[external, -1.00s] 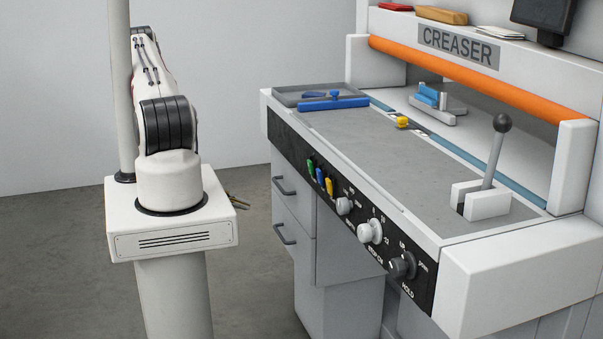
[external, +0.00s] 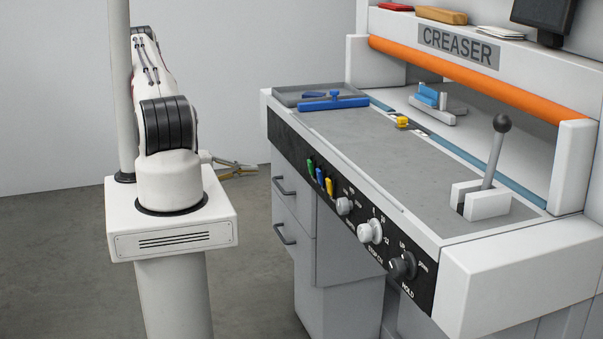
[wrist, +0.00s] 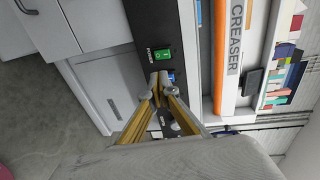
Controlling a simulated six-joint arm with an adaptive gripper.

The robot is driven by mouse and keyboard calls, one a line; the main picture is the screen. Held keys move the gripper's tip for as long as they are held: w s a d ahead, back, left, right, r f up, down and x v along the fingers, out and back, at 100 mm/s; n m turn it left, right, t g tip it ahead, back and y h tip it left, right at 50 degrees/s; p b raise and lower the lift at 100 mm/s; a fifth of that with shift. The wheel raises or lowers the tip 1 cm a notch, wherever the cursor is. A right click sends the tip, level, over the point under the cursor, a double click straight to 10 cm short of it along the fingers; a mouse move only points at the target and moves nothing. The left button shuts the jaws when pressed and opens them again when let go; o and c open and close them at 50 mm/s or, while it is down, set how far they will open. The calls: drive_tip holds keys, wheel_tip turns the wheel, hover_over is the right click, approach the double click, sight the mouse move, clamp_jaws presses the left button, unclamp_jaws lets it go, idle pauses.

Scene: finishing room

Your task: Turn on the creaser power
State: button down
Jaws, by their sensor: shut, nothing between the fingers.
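The creaser (external: 460,45) stands at the right of the external view, with a black control panel (external: 290,147) along its front edge. A green rocker switch (external: 310,167) sits on the panel beside a blue switch (external: 319,176) and a yellow one (external: 329,186). The green switch in the wrist view (wrist: 161,55) has a small white label beside it that looks like POWER. My gripper (external: 255,168) is left of the panel in the external view, apart from it. In the wrist view my gripper (wrist: 159,78) is shut and empty, its tips overlapping the blue switch (wrist: 170,77) in the picture.
A white knob (external: 343,206), a larger white knob (external: 370,232) and a dark knob (external: 403,265) follow along the panel. Drawers with handles (external: 285,187) are below. A grey lever (external: 495,155) rises from the worktop. Open floor lies between my base and the creaser.

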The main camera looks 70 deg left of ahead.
drive_tip(key=shift+w, duration=0.2)
approach(308, 162)
drive_tip(key=shift+w+f, duration=1.35)
drive_tip(key=shift+w, duration=0.05)
drive_tip(key=shift+w+a+r, duration=0.1)
drive_tip(key=shift+w+r, duration=0.1)
drive_tip(key=shift+w, duration=0.75)
drive_tip(key=shift+w+r, duration=0.2)
drive_tip(key=shift+w, duration=0.75)
drive_tip(key=shift+w+r, duration=0.45)
drive_tip(key=shift+w, duration=0.15)
drive_tip(key=shift+s, duration=0.2)
